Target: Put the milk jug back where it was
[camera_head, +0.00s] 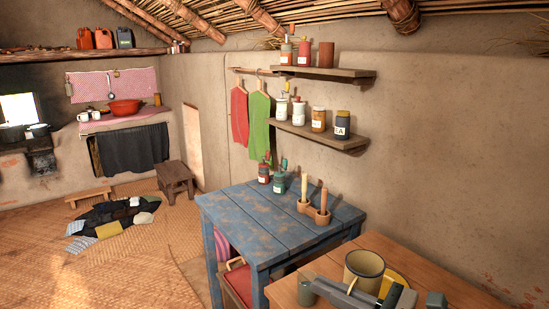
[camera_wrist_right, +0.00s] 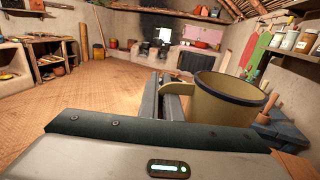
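The milk jug (camera_head: 363,268) is a cream enamel vessel with a dark rim, above the wooden table at the lower right of the head view. In the right wrist view the jug (camera_wrist_right: 225,103) is large, upright and just right of the fingers. My right gripper (camera_head: 350,291) is beside the jug on its near side. In the wrist view its fingers (camera_wrist_right: 172,95) look closed on the jug's handle, which they mostly hide. The jug's base is hidden, so I cannot tell whether it touches the table. My left gripper is not in view.
Wall shelves (camera_head: 325,134) hold jars. The matted floor (camera_head: 140,265) at the left is largely clear.

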